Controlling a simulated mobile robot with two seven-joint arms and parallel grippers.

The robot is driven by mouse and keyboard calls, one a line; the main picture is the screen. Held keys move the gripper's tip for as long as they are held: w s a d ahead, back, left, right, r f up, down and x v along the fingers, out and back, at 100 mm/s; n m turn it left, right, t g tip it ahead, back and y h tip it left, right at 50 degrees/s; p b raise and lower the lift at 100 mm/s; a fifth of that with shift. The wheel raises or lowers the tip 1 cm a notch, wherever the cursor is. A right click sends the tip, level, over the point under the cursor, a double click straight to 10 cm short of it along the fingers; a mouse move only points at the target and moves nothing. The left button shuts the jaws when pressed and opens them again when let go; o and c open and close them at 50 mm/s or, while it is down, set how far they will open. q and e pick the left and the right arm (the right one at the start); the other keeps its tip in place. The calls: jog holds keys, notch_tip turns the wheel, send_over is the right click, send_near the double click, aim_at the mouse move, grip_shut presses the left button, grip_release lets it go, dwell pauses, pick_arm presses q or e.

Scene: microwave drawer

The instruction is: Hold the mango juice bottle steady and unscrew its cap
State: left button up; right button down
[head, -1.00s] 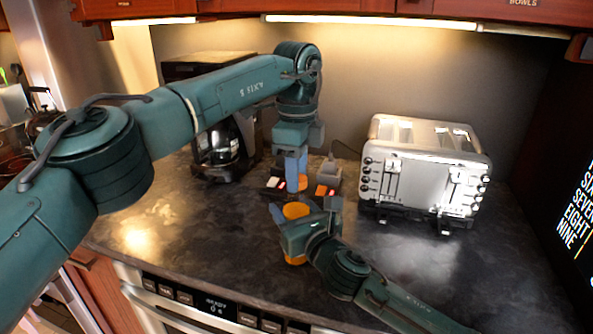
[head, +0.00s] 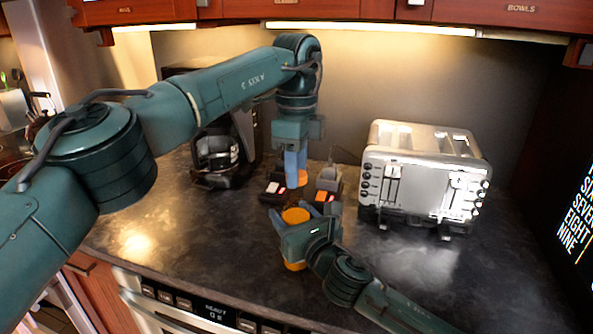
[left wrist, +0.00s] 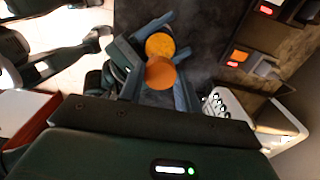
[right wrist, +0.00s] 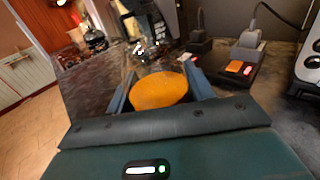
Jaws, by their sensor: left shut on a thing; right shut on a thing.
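The mango juice bottle (head: 295,215) stands upright on the dark counter, with its round orange top facing up. My right gripper (head: 295,232) is shut around its upper part, and the fingers hide much of its side. It also shows between the right fingers in the right wrist view (right wrist: 160,91). My left gripper (head: 296,170) points down above and behind the bottle and is shut on a small orange disc, the cap (head: 303,178). In the left wrist view the cap (left wrist: 160,73) is between the fingers, apart from the bottle top (left wrist: 160,44) beyond it.
A silver toaster (head: 420,185) stands to the right. A black coffee maker (head: 218,155) stands at the back left. Small dark charger-like blocks with lit red and orange panels (head: 327,186) lie behind the bottle. The counter (head: 170,215) is clear left of the bottle.

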pick_arm(q)
jog(key=shift+r, duration=0.1)
jog(key=shift+r, duration=1.95)
pick_arm(e)
jog(key=shift+c, duration=2.4)
grip_release()
pick_arm(q)
jog(key=shift+f+b, duration=0.4)
pick_arm(e)
jog(key=v, duration=1.2)
